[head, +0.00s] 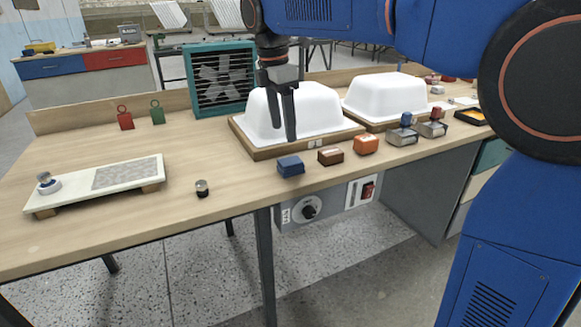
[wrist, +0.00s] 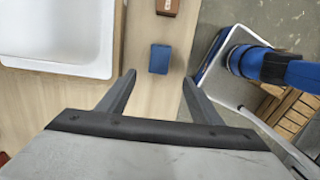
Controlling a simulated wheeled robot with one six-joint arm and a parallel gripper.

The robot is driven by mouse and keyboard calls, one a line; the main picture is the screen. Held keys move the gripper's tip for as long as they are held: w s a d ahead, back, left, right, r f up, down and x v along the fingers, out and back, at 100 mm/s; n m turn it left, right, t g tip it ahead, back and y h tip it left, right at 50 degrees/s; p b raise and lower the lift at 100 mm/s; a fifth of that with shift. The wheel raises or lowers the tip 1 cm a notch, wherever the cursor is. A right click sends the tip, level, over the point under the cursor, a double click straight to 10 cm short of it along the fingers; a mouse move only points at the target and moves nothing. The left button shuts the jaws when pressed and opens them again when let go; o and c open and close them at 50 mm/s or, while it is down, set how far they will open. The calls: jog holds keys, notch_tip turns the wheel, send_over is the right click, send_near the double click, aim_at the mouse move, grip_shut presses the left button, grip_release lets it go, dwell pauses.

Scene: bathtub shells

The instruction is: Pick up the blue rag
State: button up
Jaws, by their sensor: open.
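The blue rag (head: 290,166) looks like a small, folded blue block. It lies on the wooden workbench near the front edge, in front of the left white shell. My gripper (head: 284,132) points down above the bench, in front of that shell, with its fingers apart and nothing between them. In the wrist view the blue rag (wrist: 159,59) appears just beyond the fingertips of my gripper (wrist: 158,77), roughly centred between them. The rag is apart from the fingers and fully visible.
A brown block (head: 330,156) and an orange block (head: 366,145) sit right of the rag. White shells (head: 318,108) (head: 384,94) stand on wooden boards behind. A small dark-capped jar (head: 202,188) stands left. The bench (head: 235,215) is bare around the rag's left side.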

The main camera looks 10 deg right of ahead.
send_over(290, 160)
jog(key=s+a, duration=0.1)
notch_tip(290, 160, down, 4)
jog(key=shift+a+f, duration=0.15)
jog(key=shift+f, duration=0.1)
jog(key=f, duration=0.2)
jog(key=d+f, duration=0.1)
jog(key=f, duration=0.1)
jog(key=shift+w, duration=0.3)
jog(key=shift+d+f, duration=0.1)
jog(key=shift+f, duration=0.55)
jog(key=c, duration=1.1)
jog(key=shift+c, duration=0.2)
jog(key=shift+r, duration=0.15)
notch_tip(290, 160, up, 10)
